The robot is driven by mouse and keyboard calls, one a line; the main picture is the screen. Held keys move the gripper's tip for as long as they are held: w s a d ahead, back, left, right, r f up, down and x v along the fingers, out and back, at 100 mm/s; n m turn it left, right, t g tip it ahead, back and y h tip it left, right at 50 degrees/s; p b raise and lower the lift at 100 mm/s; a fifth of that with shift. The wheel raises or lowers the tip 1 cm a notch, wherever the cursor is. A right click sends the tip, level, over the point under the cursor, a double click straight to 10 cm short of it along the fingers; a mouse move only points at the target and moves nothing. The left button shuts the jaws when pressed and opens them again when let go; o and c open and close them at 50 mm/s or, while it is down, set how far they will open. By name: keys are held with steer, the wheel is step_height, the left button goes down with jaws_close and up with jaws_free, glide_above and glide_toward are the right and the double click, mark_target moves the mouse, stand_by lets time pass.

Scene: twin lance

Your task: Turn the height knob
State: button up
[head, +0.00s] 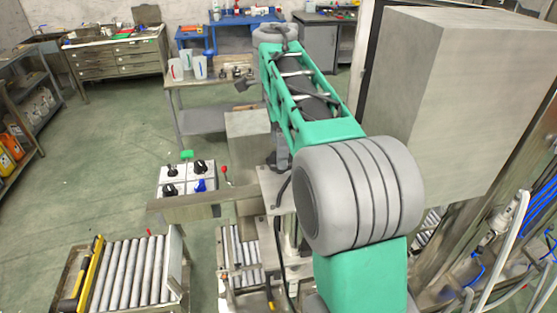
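A pale control panel (186,178) stands left of the middle in the head view. It carries several knobs: a black knob (200,167) at the back right, a black knob (172,170) at the back left, another black knob (170,189) at the front left and a blue knob (200,186) at the front right. No label is readable, so I cannot tell which is the height knob. My arm reaches away to the right of the panel. A small dark piece beside it may be my gripper (242,85); its fingers are not clear. It is apart from the knobs.
A green piece (187,155) sits at the panel's back edge. A red-tipped lever (224,171) stands to its right. A metal beam (190,208) crosses in front. Roller conveyors (130,270) lie nearer. A large grey box (440,90) blocks the right. Open floor (110,140) lies left.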

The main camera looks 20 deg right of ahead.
step_height(320, 180, down, 3)
steer(key=shift+f+b, duration=0.1)
steer(key=shift+b, duration=0.6)
steer(key=shift+c, duration=0.3)
steer(key=c, duration=1.3)
